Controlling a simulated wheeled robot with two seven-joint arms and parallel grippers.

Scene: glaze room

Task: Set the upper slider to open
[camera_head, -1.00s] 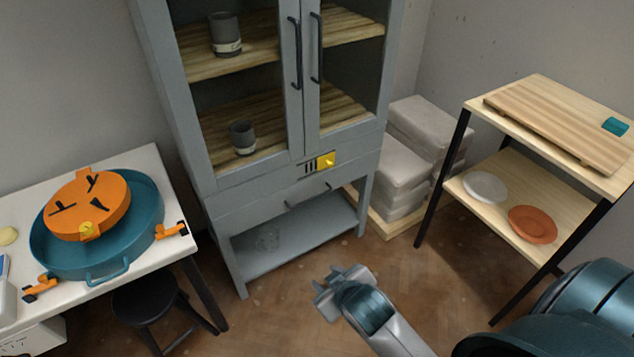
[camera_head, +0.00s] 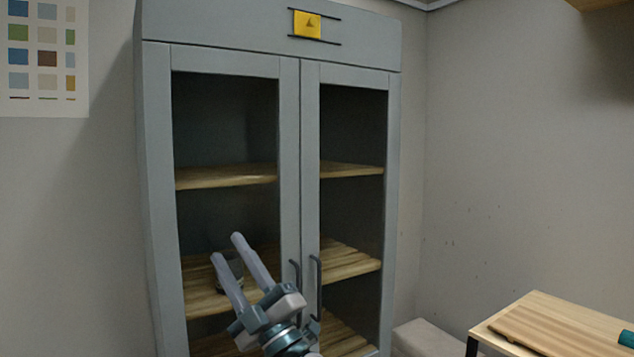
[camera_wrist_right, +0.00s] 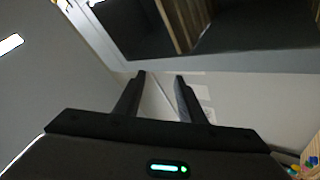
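The upper slider (camera_head: 307,25) is a yellow square with a dark triangle mark, set between two dark rails on the top panel of the grey cabinet (camera_head: 220,50). It sits toward the left part of the rails. My right gripper (camera_head: 226,247) is in front of the left glass door, well below the slider, with its two fingers apart and nothing between them. In the right wrist view the fingers (camera_wrist_right: 160,75) also stand apart and empty. My left gripper is not in view. The slider does not show clearly in the right wrist view.
The cabinet doors are shut, with two dark vertical handles (camera_head: 306,285) close to my right gripper. A grey cup (camera_head: 230,265) stands on a shelf behind it. A colour chart (camera_head: 42,55) hangs at left.

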